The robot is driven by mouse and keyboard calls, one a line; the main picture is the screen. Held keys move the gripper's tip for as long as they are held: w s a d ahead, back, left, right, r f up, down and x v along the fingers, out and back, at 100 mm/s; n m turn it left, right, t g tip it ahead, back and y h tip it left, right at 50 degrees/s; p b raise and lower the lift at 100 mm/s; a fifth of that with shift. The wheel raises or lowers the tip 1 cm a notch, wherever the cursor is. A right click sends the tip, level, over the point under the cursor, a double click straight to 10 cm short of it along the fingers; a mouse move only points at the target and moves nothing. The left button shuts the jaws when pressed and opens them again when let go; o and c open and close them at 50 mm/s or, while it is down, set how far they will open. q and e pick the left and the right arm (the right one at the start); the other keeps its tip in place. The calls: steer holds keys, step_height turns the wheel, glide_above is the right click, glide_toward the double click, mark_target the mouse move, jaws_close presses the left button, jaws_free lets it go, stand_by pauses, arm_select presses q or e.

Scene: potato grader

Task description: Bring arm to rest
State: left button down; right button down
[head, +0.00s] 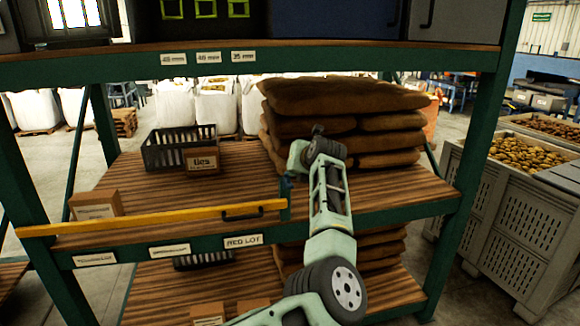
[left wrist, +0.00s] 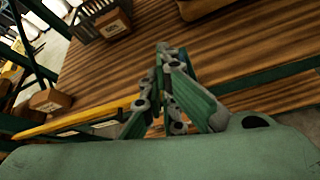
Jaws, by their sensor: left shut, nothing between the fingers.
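My left arm reaches in from the bottom of the head view, and its pale green gripper (head: 318,150) points away over the right part of the middle shelf, in front of the stacked sacks. In the left wrist view the fingers of the gripper (left wrist: 164,52) are closed together with nothing between them, above the striped wooden shelf board (left wrist: 240,65). My right gripper is in neither view.
A yellow bar (head: 150,218) runs along the shelf front, left of my arm. A dark crate (head: 165,150), small boxes (head: 95,205) and brown sacks (head: 340,97) stand on the shelf. A green upright (head: 480,140) and a grey potato bin (head: 515,215) are at right.

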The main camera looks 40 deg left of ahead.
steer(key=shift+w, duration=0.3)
